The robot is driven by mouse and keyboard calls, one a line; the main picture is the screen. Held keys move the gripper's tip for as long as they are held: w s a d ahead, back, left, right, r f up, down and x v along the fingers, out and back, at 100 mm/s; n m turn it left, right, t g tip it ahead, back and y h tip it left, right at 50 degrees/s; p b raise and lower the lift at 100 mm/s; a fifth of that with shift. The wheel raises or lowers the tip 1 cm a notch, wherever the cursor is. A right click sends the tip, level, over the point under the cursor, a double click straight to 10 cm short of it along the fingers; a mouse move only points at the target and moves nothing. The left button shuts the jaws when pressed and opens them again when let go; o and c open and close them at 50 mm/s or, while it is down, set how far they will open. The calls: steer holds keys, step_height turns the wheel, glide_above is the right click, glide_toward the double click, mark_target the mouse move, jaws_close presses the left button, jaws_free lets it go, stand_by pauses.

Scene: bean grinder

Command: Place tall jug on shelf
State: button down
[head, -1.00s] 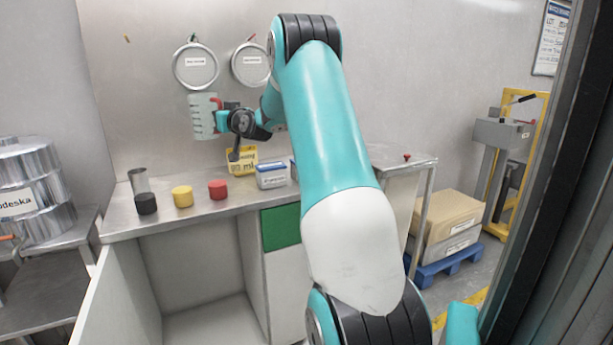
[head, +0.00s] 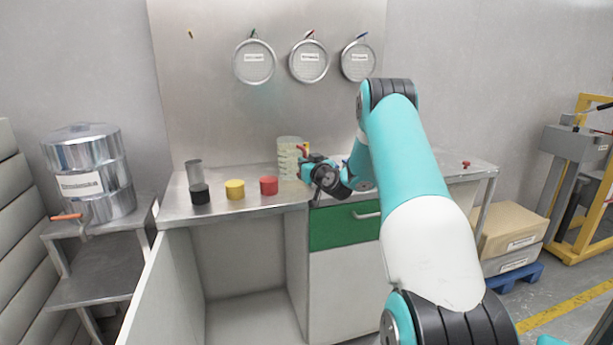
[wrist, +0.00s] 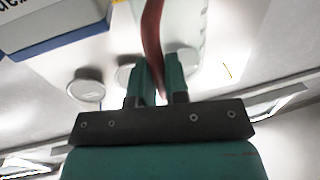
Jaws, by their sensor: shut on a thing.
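The tall jug (head: 289,152), clear and graduated with a red handle, is upright at the back of the metal counter (head: 222,206). I cannot tell whether its base touches the counter. My gripper (head: 306,162) is at the jug's right side, shut on the handle. In the wrist view, the fingers of my gripper (wrist: 160,78) close around the red handle, and the jug's clear wall (wrist: 187,28) shows beyond it. A stand at the left has a lower metal shelf (head: 100,279); I cannot tell if this is the task's shelf.
A clear cylinder with a black base (head: 200,192), a yellow lid (head: 235,189) and a red lid (head: 269,185) stand left of the jug. A steel tank (head: 90,165) stands at far left. The wrist view shows a blue-and-white box (wrist: 50,25). An open compartment lies under the counter.

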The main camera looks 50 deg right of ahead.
steer(key=shift+f, duration=1.95)
steer(key=c, duration=1.1)
jaws_free()
steer(key=shift+c, duration=0.2)
steer(key=shift+s, duration=0.15)
